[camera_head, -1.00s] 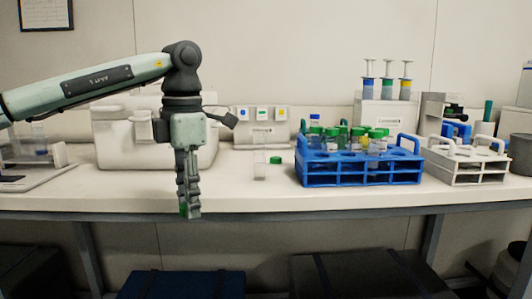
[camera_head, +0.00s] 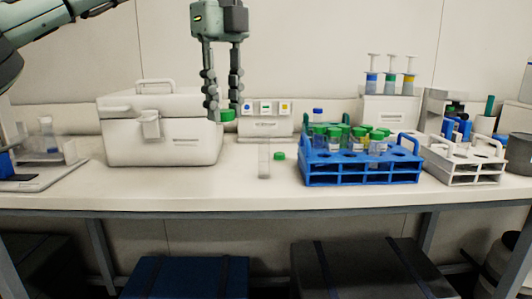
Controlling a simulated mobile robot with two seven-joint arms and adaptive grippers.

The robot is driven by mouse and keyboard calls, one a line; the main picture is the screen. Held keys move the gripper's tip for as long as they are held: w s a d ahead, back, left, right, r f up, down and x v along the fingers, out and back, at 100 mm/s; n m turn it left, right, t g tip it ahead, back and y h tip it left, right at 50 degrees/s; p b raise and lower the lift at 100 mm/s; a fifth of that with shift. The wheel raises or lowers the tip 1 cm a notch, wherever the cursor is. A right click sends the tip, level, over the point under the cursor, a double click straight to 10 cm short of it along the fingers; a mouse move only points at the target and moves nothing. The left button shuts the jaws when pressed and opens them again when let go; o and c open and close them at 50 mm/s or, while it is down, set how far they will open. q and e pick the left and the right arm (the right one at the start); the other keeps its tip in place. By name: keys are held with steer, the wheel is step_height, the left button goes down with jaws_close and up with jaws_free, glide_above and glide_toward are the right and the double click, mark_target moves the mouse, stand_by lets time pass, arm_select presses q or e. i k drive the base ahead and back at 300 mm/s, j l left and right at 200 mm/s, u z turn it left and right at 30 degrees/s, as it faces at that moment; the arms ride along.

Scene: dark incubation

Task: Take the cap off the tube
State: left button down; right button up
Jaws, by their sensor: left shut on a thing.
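My left gripper (camera_head: 225,110) points down above the bench, in front of the white box with labels. It is shut on a green cap (camera_head: 228,115) between its fingertips; no tube body shows clearly under this cap. A clear, open-topped tube (camera_head: 264,160) stands upright on the bench, to the right of and below the gripper. Several green-capped tubes (camera_head: 334,137) stand in the blue rack (camera_head: 362,178). My right gripper is not in view.
A white lidded box (camera_head: 160,140) stands on the left and a small box with coloured labels (camera_head: 265,122) at the back. A white rack (camera_head: 466,170) stands right of the blue one. The bench front (camera_head: 200,190) is clear.

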mark_target(264, 141)
steer(key=i, duration=1)
